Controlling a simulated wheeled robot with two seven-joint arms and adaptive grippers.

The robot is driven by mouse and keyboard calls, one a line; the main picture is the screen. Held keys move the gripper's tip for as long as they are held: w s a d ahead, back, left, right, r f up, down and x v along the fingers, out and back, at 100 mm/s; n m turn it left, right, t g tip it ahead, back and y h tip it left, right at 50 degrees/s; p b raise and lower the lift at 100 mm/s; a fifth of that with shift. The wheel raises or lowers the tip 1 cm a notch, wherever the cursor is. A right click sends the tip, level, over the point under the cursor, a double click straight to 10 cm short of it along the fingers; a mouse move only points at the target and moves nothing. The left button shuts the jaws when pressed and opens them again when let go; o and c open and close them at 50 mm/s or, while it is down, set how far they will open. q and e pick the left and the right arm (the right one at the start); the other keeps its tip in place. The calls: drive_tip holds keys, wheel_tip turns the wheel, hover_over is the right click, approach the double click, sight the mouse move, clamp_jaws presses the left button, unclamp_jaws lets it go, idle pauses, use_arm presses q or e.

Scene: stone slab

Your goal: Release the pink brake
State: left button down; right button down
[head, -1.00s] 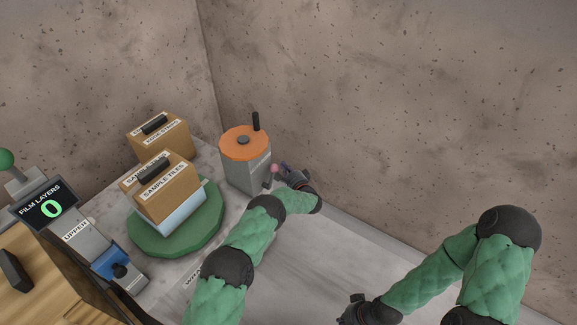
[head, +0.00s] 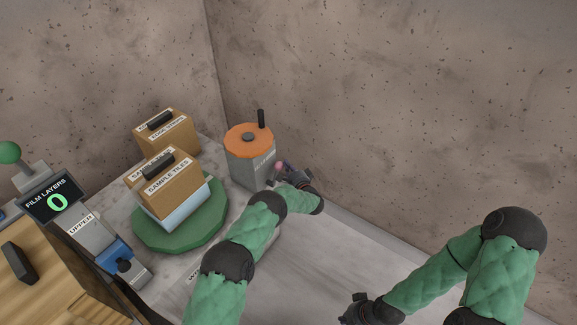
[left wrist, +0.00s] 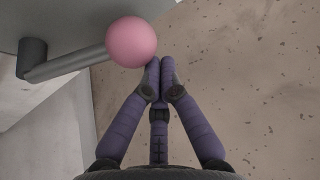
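The pink brake is a lever with a round pink knob (head: 280,166) on the side of a grey box with an orange crank wheel (head: 248,139). In the left wrist view, the knob (left wrist: 131,41) sits on a grey rod (left wrist: 68,63). My left gripper (head: 286,166) is beside the knob in the head view. In the left wrist view, its purple fingers (left wrist: 160,70) are drawn together with nothing between them. Their tips are just right of and below the knob; I cannot tell if they touch it. My right gripper (head: 350,308) is low in the head view, its fingers unclear.
A green turntable (head: 180,238) with boxes labelled sample tiles (head: 168,182) stands left of the crank box. Walls rise close behind. The slab's front right is clear.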

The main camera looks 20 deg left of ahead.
sight(281, 169)
use_arm(q)
drive_tip(key=shift+s+a+r, duration=0.1)
drive_tip(key=shift+s, duration=0.1)
drive_tip(key=s+n, duration=0.1)
drive_tip(key=s+a+r+n+t+y, duration=0.1)
drive_tip(key=n, duration=0.1)
drive_tip(key=s+n, duration=0.1)
drive_tip(key=s, duration=0.1)
drive_tip(key=shift+a+r+t+y+b, duration=0.2)
drive_tip(key=shift+t+y+b, duration=0.1)
drive_tip(key=shift+y+b, duration=0.1)
drive_tip(key=shift+s+a, duration=0.25)
drive_tip(key=shift+s, duration=0.4)
drive_tip(key=shift+s+a, duration=0.2)
drive_tip(key=shift+s, duration=0.4)
drive_tip(key=shift+s+a, duration=0.25)
drive_tip(key=shift+s, duration=0.4)
use_arm(e)
drive_tip(key=shift+s+a+f, duration=0.15)
drive_tip(key=shift+s+f, duration=0.1)
drive_tip(key=shift+s, duration=0.1)
